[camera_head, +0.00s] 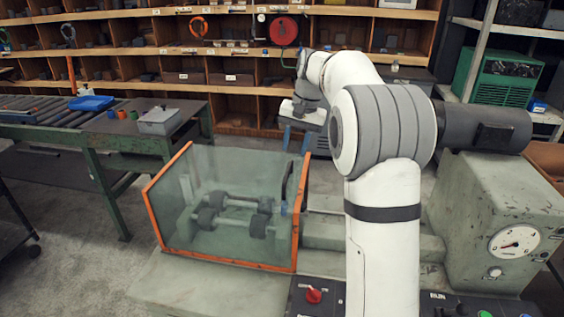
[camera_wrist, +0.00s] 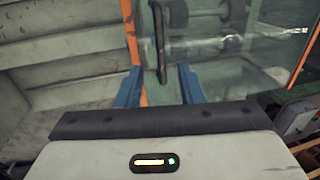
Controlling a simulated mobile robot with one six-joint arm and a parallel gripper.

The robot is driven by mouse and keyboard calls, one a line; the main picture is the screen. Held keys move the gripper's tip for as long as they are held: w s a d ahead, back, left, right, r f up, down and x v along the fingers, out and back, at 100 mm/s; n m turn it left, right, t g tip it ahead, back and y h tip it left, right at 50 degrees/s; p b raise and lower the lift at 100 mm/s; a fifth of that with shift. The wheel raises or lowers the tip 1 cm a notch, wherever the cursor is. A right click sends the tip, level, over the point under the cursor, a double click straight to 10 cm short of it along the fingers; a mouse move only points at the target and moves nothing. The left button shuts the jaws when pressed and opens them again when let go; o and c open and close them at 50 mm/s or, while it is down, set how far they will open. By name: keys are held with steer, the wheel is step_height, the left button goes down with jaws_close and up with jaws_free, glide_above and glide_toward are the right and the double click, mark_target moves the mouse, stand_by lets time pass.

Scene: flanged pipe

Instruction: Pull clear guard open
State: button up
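The clear guard (camera_head: 225,195) is a greenish see-through box with orange edges. It stands over the machine's rollers and shows in the wrist view (camera_wrist: 215,60) too. A dark upright bar handle (camera_head: 303,183) is at its right end. In the wrist view the handle (camera_wrist: 160,40) shows between the two blue fingers, beside an orange edge. My gripper (camera_head: 297,146) is above the guard's right end, fingers apart. In the wrist view my gripper (camera_wrist: 159,70) is open with nothing clamped. I cannot tell whether a finger touches the handle.
The machine housing with a dial gauge (camera_head: 515,242) is at right. A control panel with a red knob (camera_head: 314,295) is in front. A green workbench (camera_head: 90,140) stands left, and wooden shelves (camera_head: 235,95) behind. Bare floor (camera_head: 60,235) lies at left.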

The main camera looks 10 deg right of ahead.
mark_target(288, 171)
steer(key=f, duration=0.2)
steer(key=a+f, duration=0.1)
steer(key=f, duration=0.2)
steer(key=w+f, duration=0.1)
steer(key=f, duration=0.1)
steer(key=shift+a+f+p, duration=0.15)
steer(key=shift+f+p, duration=0.15)
steer(key=shift+f, duration=0.05)
steer(key=shift+c, duration=0.2)
jaws_close()
steer(key=shift+r, duration=0.1)
